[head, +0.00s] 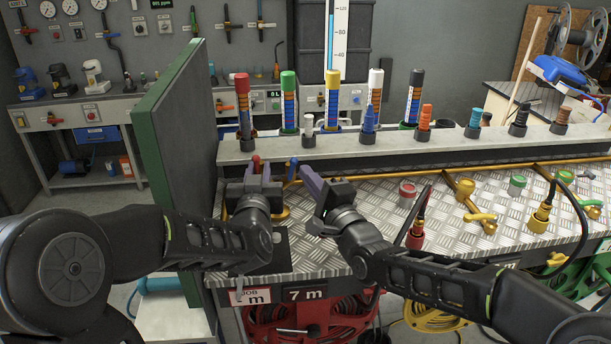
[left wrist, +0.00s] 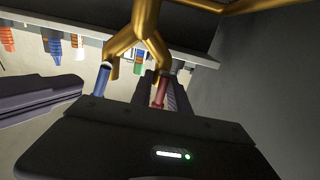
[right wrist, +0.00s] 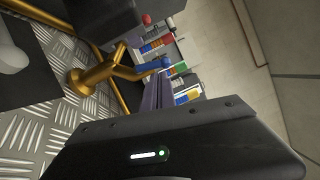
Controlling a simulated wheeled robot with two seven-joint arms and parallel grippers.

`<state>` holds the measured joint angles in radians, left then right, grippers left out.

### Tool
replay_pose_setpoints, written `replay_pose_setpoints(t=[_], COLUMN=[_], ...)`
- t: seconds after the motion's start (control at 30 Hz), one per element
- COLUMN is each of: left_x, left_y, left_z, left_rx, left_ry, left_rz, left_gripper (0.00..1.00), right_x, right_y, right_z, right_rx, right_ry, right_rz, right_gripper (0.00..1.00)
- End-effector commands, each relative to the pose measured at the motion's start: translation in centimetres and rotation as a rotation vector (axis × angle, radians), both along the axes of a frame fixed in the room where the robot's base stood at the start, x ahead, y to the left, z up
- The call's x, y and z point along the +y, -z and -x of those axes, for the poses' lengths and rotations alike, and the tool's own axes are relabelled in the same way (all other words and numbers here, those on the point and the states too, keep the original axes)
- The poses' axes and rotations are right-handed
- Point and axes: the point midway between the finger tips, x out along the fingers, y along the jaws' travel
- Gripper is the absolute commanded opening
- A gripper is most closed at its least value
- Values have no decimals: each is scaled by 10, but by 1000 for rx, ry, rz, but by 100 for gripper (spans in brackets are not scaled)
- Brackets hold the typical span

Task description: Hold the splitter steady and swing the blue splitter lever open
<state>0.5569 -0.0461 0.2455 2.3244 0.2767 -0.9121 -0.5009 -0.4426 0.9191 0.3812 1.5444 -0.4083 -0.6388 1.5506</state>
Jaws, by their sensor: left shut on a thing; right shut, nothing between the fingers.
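The splitter is a brass Y-shaped pipe (left wrist: 147,30) with a red lever (left wrist: 161,90) and a blue lever (left wrist: 102,79) on its two branches. In the head view, the red lever (head: 256,163) and the blue lever (head: 293,168) stick up at the bench's left end. My left gripper (head: 258,184) is shut on the splitter at its red lever, which lies between the fingers in the left wrist view. My right gripper (head: 309,180) is shut and empty, just right of the blue lever. In the right wrist view, its fingers (right wrist: 158,92) are close to the blue lever (right wrist: 155,66); contact is unclear.
A green-edged dark panel (head: 185,140) stands upright left of the splitter. A ledge (head: 400,143) with several coloured hose ends runs behind. Brass pipes and valves (head: 465,187) lie to the right on the checker-plate bench (head: 400,240). A red hose reel (head: 310,320) is below.

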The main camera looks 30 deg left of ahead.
Motion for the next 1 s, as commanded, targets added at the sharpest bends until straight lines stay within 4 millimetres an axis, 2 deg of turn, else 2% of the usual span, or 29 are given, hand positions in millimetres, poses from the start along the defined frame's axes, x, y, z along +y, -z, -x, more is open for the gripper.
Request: replay_pose_setpoints(t=[0.1, 0.47, 0.8, 1.0], left_x=[0, 0, -1, -3], left_y=[-1, -1, -1, -1], left_z=[0, 0, 0, -1], left_rx=[-2, -2, 0, 0], left_ry=[0, 0, 2, 7], left_rz=[-1, -1, -1, -2], left_gripper=[0, 0, 0, 0], right_x=[6, 7, 23, 25], right_y=[-2, -2, -12, -11], right_z=[2, 2, 7, 9], right_rx=[0, -1, -102, -113], right_ry=[0, 1, 0, -4], right_rz=[0, 3, 226, 253], right_gripper=[0, 0, 0, 0])
